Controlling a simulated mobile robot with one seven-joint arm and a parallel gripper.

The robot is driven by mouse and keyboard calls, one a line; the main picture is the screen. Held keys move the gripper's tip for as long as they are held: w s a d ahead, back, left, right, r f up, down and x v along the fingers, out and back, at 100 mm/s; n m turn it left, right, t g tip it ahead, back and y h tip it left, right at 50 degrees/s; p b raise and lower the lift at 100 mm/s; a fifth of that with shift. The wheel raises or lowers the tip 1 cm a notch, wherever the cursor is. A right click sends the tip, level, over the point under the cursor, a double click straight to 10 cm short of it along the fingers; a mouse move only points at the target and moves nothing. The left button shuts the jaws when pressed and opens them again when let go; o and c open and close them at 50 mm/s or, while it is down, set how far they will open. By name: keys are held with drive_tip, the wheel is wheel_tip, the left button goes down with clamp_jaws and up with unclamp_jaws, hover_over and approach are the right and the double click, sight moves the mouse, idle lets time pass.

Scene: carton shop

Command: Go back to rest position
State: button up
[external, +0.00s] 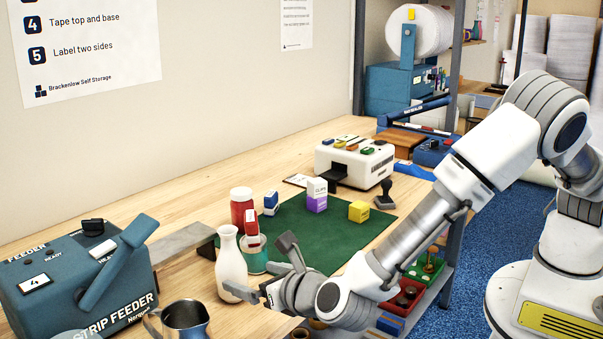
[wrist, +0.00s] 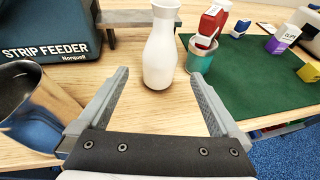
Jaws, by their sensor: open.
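My gripper (wrist: 158,108) is open and empty in the wrist view, its two grey fingers apart over the wooden bench. A white bottle (wrist: 160,48) stands upright just beyond the fingertips, between their lines. In the external view my gripper (external: 266,268) is low at the bench's front edge, close to the white bottle (external: 230,265). I cannot tell there whether a finger touches the bottle. My arm reaches in from the right, bent at the elbow.
A metal pitcher (external: 184,320) stands left of my gripper, near the strip feeder (external: 85,285). A teal cup (wrist: 202,58) with a red-topped item is close right of the bottle. Several small boxes and stamps stand on the green mat (external: 335,240). Shelf bins (external: 405,298) lie below the bench edge.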

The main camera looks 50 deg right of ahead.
drive_tip(key=w+d+r+n+g+y+p, duration=0.1)
drive_tip(key=w+d+r+n+y+p, duration=0.3)
drive_tip(key=r, duration=0.5)
drive_tip(key=w+d+r+n+y+p, duration=0.1)
drive_tip(key=w+d+r+n, duration=0.15)
drive_tip(key=r+n, duration=0.4)
drive_tip(key=s+d+r+n+g+y+p, duration=0.1)
drive_tip(key=s+d+r+n+y+p, duration=0.1)
drive_tip(key=d+r+n, duration=0.5)
drive_tip(key=s+d+r+n+g+y+p, duration=0.2)
drive_tip(key=d+r+n+p, duration=0.15)
drive_tip(key=r, duration=0.55)
drive_tip(key=s+d+r+n+g+h+p, duration=0.1)
drive_tip(key=s+d+r+n+p, duration=0.15)
drive_tip(key=s+d+n, duration=0.55)
drive_tip(key=s+d+r+n+g+h+p, duration=0.1)
drive_tip(key=s+d+r+n+h+p, duration=0.15)
drive_tip(key=s+d+n, duration=0.45)
drive_tip(key=s+d+f+n+g+h+b, duration=0.2)
drive_tip(key=s+d+f, duration=0.2)
drive_tip(key=s+d, duration=0.5)
drive_tip(key=shift+s+d+f+n+b, duration=0.3)
drive_tip(key=shift+s+d+f+b, duration=0.1)
drive_tip(key=shift+s, duration=0.4)
